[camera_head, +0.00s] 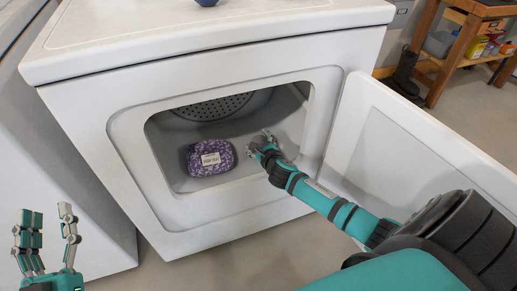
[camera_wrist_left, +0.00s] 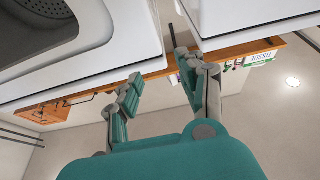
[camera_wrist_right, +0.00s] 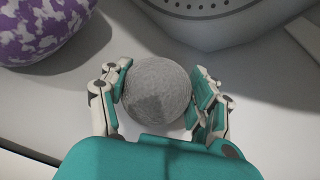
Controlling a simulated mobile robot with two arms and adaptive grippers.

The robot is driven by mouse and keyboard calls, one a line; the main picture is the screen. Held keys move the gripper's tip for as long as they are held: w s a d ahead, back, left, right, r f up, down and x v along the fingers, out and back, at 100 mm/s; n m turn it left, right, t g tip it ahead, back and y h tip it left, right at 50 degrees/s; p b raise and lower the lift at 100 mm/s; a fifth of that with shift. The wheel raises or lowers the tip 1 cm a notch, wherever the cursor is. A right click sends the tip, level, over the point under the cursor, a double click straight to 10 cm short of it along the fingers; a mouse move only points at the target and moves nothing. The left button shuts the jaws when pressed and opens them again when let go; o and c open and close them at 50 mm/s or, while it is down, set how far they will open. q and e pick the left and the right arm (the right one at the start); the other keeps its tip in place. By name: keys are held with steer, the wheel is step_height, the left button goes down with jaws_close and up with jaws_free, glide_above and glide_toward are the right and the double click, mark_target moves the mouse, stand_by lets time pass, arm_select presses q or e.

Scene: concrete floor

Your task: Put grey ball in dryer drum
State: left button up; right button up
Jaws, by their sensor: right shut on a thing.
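The dryer (camera_head: 85,125) stands in front of me with its door (camera_head: 400,145) swung open to the right. Its drum (camera_head: 285,110) has a perforated back wall (camera_head: 213,107). My right gripper (camera_head: 262,143) reaches through the opening into the drum's right side. In the right wrist view, my right gripper (camera_wrist_right: 158,95) is shut on the round grey ball (camera_wrist_right: 157,92), with fingers on both sides of it. The ball is mostly hidden by the gripper in the head view. My left gripper (camera_head: 47,225) is open and empty, outside at lower left; its fingers also show apart in the left wrist view (camera_wrist_left: 157,85).
A purple and white patterned bundle (camera_head: 209,157) with a label lies in the drum, left of my right gripper. A dark blue round thing (camera_head: 207,2) is on the dryer top. A wooden shelf (camera_head: 455,50) stands at back right.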

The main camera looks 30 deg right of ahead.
arm_select(q)
steer(key=s+r+t, duration=0.1)
steer(key=r, duration=0.1)
steer(key=s+r+t, duration=0.1)
steer(key=r+t, duration=0.1)
steer(key=shift+s+r+h+b, duration=0.15)
steer(key=shift+s+h+b, duration=0.05)
steer(key=shift+h+b, duration=0.2)
arm_select(e)
steer(key=shift+f, duration=0.85)
arm_select(q)
steer(key=shift+s, duration=0.1)
arm_select(e)
steer(key=shift+f, duration=0.1)
steer(key=o, duration=1.1)
arm_select(q)
steer(key=shift+r+t, duration=0.1)
steer(key=shift+t, duration=0.2)
